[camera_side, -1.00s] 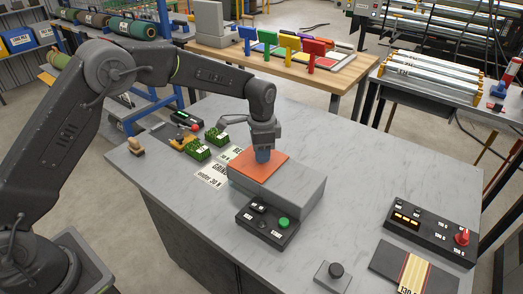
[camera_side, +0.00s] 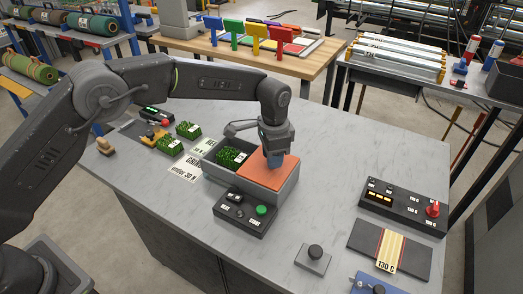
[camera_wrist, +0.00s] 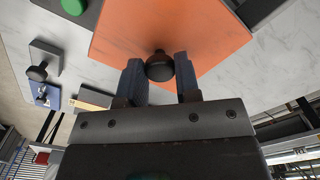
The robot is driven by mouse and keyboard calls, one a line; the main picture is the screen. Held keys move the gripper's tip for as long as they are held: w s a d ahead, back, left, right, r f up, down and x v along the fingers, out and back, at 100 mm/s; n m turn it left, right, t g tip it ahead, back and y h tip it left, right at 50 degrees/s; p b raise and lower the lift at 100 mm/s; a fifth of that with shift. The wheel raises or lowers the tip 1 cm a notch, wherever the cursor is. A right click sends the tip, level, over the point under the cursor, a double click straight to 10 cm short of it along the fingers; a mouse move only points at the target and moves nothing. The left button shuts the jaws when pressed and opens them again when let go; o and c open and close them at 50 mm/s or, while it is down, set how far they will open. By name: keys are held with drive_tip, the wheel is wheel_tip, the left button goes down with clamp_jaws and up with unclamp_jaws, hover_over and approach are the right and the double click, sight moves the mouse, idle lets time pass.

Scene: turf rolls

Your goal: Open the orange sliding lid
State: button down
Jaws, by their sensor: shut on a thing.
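The orange sliding lid (camera_side: 268,171) lies on top of the grey box (camera_side: 240,187) and covers its right part. The left part of the box is open, and a green turf piece (camera_side: 230,157) with a white label shows inside. My gripper (camera_side: 273,160) is over the lid, fingers pointing down. In the wrist view my gripper (camera_wrist: 160,72) is shut on the dark round knob (camera_wrist: 160,66) of the orange lid (camera_wrist: 170,30), one finger on each side.
A black control box with a green button (camera_side: 262,210) stands in front of the grey box. Two turf pieces (camera_side: 188,130) (camera_side: 170,145) and printed cards (camera_side: 183,168) lie to the left. A black panel with a red knob (camera_side: 432,209) stands at the right.

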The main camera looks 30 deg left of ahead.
drive_tip(key=c, duration=0.8)
unclamp_jaws()
drive_tip(key=shift+r, duration=0.15)
wheel_tip(320, 180, up, 14)
drive_tip(key=shift+f, duration=0.2)
drive_tip(key=shift+a+r, duration=0.1)
drive_tip(key=shift+a, duration=0.05)
drive_tip(key=s+a+r+n+t, duration=0.3)
drive_tip(key=s+a+r+n, duration=0.1)
drive_tip(key=s+a+r, duration=0.8)
drive_tip(key=s+a+f+n+t, duration=0.1)
drive_tip(key=s+a+f, duration=0.1)
drive_tip(key=s, duration=0.5)
drive_tip(key=s+a+f+n, duration=0.2)
drive_tip(key=s+f, duration=0.1)
drive_tip(key=s, duration=0.3)
drive_tip(key=s+a+f+n+t, duration=0.1)
drive_tip(key=s+a+f+n, duration=0.1)
drive_tip(key=s, duration=0.5)
drive_tip(key=shift+s+a+f+t, duration=0.3)
drive_tip(key=shift+s+f, duration=0.05)
drive_tip(key=shift+f, duration=0.25)
